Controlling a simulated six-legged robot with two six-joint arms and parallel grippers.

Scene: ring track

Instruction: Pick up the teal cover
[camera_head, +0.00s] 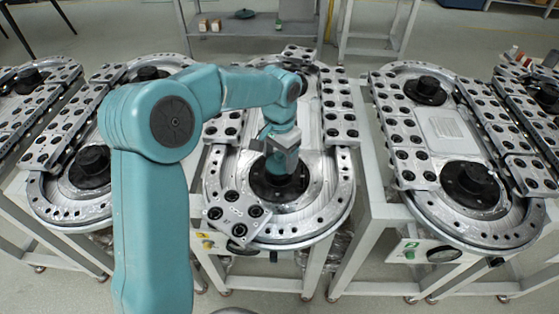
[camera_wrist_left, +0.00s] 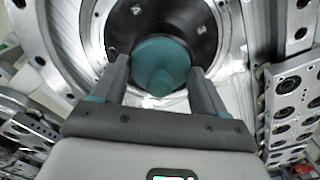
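The teal cover (camera_wrist_left: 162,62) shows in the left wrist view as a round, domed teal piece with a knob, on a dark round hub (camera_wrist_left: 185,22). My left gripper (camera_wrist_left: 158,66) is open, with one finger on each side of the cover. I cannot tell whether either finger touches it. In the head view my left gripper (camera_head: 282,158) points down over the front black hub (camera_head: 270,188) of the middle ring track. My right gripper is not in view.
The middle ring track (camera_head: 340,190) has a loose-looking plate (camera_head: 237,213) at its front left. Another ring track (camera_head: 440,125) stands to the right, and one (camera_head: 60,210) to the left. A shelf (camera_head: 258,28) with small items is behind.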

